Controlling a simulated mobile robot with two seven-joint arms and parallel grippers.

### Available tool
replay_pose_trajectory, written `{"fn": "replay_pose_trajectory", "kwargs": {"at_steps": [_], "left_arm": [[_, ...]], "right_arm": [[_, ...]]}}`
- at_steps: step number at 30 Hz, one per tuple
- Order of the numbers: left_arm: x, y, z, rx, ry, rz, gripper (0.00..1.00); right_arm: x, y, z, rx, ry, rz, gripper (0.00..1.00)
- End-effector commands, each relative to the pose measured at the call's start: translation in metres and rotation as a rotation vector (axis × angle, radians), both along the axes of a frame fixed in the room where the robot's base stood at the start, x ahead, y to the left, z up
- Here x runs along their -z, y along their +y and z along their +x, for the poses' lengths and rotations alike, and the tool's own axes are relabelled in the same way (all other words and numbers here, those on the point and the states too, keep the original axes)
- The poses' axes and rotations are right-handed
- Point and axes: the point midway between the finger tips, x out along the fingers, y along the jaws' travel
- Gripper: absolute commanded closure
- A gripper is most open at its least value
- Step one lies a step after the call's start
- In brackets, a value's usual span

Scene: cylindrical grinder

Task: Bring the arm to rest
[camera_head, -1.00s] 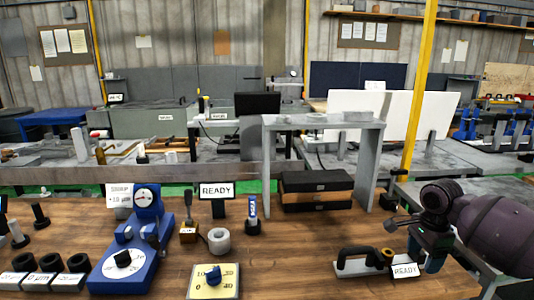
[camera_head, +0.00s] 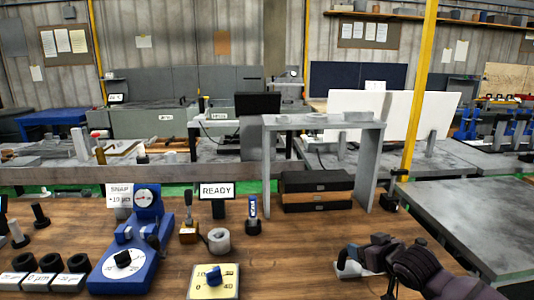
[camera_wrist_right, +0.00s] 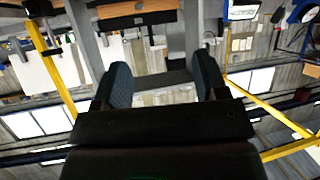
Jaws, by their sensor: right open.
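My right arm (camera_head: 425,275) comes in at the lower right of the head view, low over the front right of the wooden bench. Its gripper is partly lost among the dark links there, and no part in the jaws can be made out. In the right wrist view the two blue-grey fingers of my right gripper (camera_wrist_right: 163,82) stand wide apart with nothing between them. That view looks out across the room upside down. My left gripper is in neither view.
A grey stand (camera_head: 375,165) spans stacked blocks (camera_head: 315,190). A grey table (camera_head: 480,225) is right.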

Motion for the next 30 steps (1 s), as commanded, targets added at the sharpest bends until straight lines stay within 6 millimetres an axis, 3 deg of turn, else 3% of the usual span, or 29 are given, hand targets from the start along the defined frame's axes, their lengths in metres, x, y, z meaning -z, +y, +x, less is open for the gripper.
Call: {"fn": "replay_pose_trajectory", "kwargs": {"at_steps": [5, 13, 20, 30], "left_arm": [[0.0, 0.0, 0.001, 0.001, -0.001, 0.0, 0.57], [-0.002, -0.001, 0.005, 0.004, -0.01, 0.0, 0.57], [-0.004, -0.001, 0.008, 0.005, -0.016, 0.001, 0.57], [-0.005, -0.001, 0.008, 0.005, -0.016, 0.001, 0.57]], "right_arm": [[0.037, 0.014, -0.046, -0.058, -0.144, -0.081, 0.34], [0.087, 0.011, -0.122, -0.018, -0.234, -0.149, 0.34], [0.137, -0.004, -0.198, 0.098, -0.161, -0.126, 0.34], [0.214, -0.021, -0.318, 0.264, 0.079, -0.064, 0.34]]}}
